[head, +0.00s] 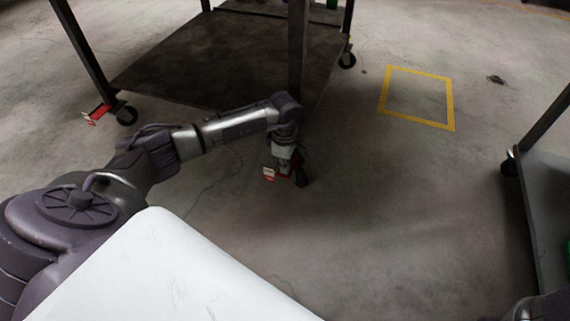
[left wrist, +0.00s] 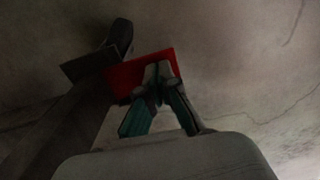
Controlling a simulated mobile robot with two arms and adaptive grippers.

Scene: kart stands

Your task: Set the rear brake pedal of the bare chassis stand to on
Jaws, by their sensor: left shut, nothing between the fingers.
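A dark stand (head: 215,50) with a bare lower shelf fills the upper left of the head view. A red brake pedal (head: 269,173) with a pale label is at its near right caster (head: 301,178). My left gripper (head: 281,163) points down at this pedal, with its fingers shut and empty. In the left wrist view the red pedal (left wrist: 125,76) lies under the shut fingertips (left wrist: 159,72); I cannot tell whether they touch. The caster wheel (left wrist: 121,37) is just beyond. Another red pedal (head: 96,114) is at the stand's left caster. My right gripper is out of view.
The stand's near right leg (head: 298,50) rises close to my left forearm. A yellow floor square (head: 418,71) is empty.

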